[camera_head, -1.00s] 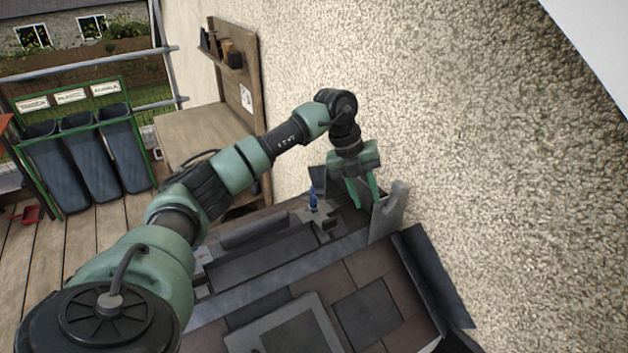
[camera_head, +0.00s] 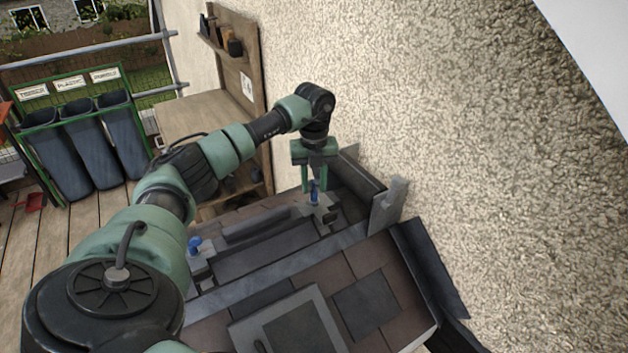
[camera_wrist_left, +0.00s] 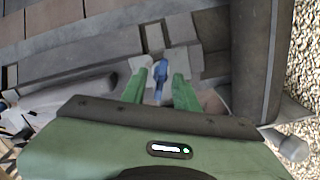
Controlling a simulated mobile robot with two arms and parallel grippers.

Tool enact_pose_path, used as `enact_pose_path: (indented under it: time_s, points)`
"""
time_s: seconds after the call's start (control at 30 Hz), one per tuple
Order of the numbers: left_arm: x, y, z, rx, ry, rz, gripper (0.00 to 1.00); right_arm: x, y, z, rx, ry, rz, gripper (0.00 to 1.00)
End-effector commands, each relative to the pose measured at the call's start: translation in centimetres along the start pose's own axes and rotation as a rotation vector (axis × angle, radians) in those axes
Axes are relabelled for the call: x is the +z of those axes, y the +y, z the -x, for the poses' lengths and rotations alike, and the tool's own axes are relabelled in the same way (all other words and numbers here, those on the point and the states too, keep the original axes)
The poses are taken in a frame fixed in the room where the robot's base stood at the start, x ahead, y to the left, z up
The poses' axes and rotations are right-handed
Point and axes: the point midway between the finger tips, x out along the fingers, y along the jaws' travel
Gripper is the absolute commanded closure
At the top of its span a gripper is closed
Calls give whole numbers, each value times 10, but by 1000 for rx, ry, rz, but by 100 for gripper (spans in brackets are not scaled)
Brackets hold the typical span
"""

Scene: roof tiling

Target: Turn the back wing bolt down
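A blue wing bolt (camera_head: 314,196) stands upright on a grey clamp block at the far end of the dark clamped bar, near the wall; I take it as the back one. My left gripper (camera_head: 314,186) points down over it, its green fingers on either side. In the left wrist view the blue bolt (camera_wrist_left: 159,74) shows between the parted fingertips (camera_wrist_left: 160,80), with a visible gap to them. A second blue wing bolt (camera_head: 194,244) stands at the near end of the bar. My right gripper is not in view.
A grey upright bracket (camera_head: 387,206) and dark flashing (camera_head: 358,180) stand close to the right of my left gripper, beside the rough wall (camera_head: 480,150). Brown roof tiles (camera_head: 365,262) and a framed roof window (camera_head: 290,325) lie in front.

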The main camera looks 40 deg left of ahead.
Motion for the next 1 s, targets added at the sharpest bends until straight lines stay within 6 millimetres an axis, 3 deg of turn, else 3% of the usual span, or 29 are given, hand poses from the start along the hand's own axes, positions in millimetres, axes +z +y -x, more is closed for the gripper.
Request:
enact_pose_path:
  time_s: [0.17, 0.3, 0.67, 1.0]
  points:
    - [0, 0, -1, 0, 0, -1, 70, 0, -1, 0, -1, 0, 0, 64]
    - [0, 0, 0, -1, 0, -1, 100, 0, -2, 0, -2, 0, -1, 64]
    - [0, -1, -1, -1, 0, -29, 100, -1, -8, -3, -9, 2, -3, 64]
    - [0, -1, -1, -2, -2, -235, 100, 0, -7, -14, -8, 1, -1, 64]
